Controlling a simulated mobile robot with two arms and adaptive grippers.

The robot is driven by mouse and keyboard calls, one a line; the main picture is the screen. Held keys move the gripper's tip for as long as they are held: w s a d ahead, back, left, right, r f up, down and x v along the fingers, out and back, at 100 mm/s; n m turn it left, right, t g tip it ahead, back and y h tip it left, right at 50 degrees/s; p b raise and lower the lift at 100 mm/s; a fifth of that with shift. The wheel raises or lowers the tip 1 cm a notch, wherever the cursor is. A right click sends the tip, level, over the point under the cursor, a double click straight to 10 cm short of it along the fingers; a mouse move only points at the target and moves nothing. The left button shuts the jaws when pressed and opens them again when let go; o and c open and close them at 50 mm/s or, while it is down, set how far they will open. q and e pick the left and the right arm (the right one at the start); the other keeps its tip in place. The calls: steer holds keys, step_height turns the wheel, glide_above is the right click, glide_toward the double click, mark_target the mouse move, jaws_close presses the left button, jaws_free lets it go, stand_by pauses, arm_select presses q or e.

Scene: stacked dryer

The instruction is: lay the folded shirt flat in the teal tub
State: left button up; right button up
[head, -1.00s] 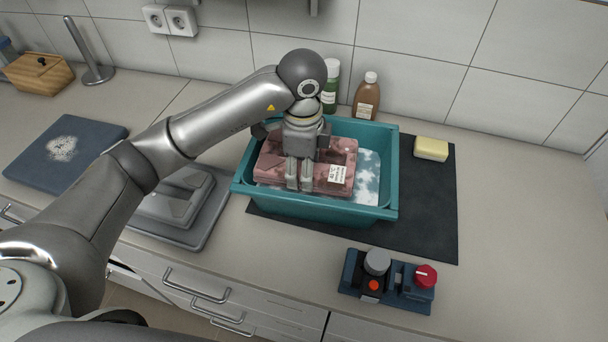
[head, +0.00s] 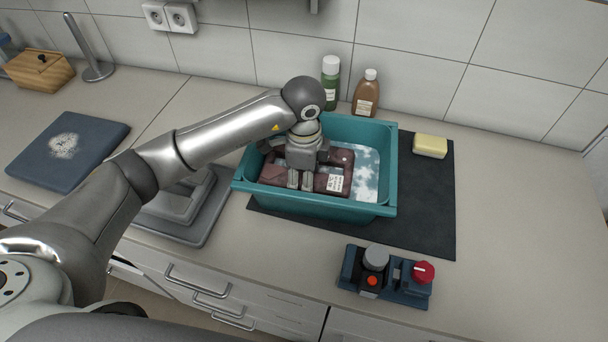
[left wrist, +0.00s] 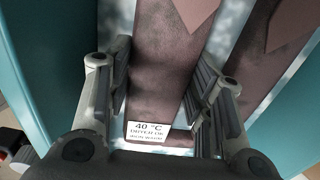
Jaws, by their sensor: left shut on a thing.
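The folded shirt (head: 275,173), dark red with lighter patches and a white care label, is inside the teal tub (head: 318,207), toward its left side. It appears level and low, below the rim; I cannot tell whether it touches the bottom. My left gripper (head: 299,184) points down into the tub and is shut on the shirt. In the left wrist view the fingers (left wrist: 162,75) stand on either side of a strip of the shirt (left wrist: 165,45), with the label near the palm. My right gripper is not in view.
A blue-and-white mottled cloth or surface (head: 367,170) shows inside the tub at right. The tub stands on a dark mat (head: 428,205) with a yellow sponge (head: 430,145). Green (head: 331,85) and brown bottles (head: 366,95) stand behind. A control box (head: 385,277) is in front.

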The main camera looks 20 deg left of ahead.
arm_select(q)
steer(key=o, duration=1.1)
steer(key=shift+o, duration=0.2)
steer(key=shift+r+p, duration=0.5)
step_height(320, 180, up, 12)
steer(key=b, duration=0.2)
steer(key=shift+s, duration=0.25)
